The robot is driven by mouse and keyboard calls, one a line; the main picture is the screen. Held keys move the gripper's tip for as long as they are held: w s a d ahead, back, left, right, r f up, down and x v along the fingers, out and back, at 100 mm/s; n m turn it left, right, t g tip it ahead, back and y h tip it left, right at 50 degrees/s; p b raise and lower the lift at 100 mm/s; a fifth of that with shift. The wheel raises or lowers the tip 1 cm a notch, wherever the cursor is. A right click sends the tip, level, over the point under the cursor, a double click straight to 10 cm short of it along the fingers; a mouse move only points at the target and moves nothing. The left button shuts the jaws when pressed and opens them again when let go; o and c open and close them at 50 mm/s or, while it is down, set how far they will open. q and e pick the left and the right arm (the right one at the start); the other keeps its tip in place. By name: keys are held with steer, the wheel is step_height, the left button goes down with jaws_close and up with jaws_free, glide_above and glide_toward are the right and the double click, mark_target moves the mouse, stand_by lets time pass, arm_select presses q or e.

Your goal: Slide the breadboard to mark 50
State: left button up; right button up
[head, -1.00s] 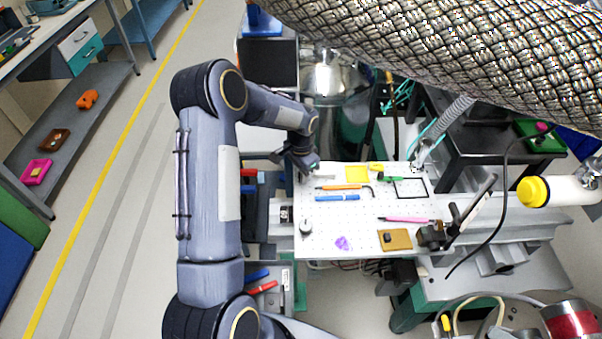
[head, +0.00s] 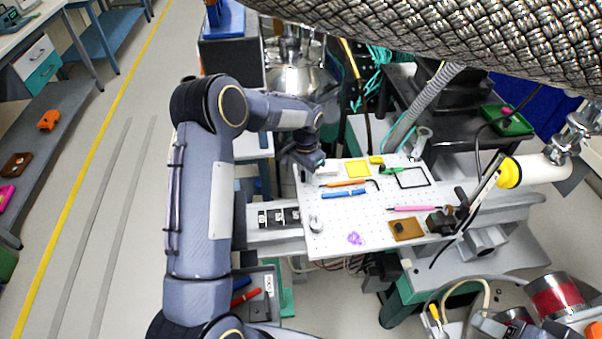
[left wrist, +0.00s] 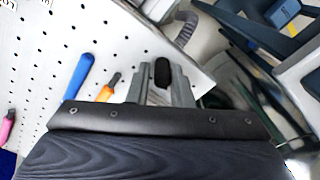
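The breadboard (head: 335,225) is a white perforated plate on a pale rail (head: 252,216), with tools and small parts lying on it; it also shows in the left wrist view (left wrist: 45,60). Several black mark plates (head: 279,217) show on the rail left of the board; their numbers are too small to read. My left gripper (head: 310,163) is at the board's far left corner. In the left wrist view its fingers (left wrist: 162,84) close around a black knob (left wrist: 162,71) at the board's edge. My right gripper is not in view.
Blue (head: 344,194) and orange (head: 346,183) tools, a pink pen (head: 414,208) and a brown block (head: 406,229) lie on the board. A large braided surface (head: 450,35) covers the upper right.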

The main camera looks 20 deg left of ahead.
arm_select(q)
steer(key=o, duration=0.3)
steer(key=shift+w+d, duration=0.1)
steer(key=shift+d, duration=0.1)
steer(key=shift+o, duration=0.2)
steer(key=shift+a, duration=0.15)
step_height(320, 180, up, 8)
steer(key=shift+f+b, duration=0.2)
steer(key=shift+b, duration=0.4)
steer(key=shift+r, duration=0.15)
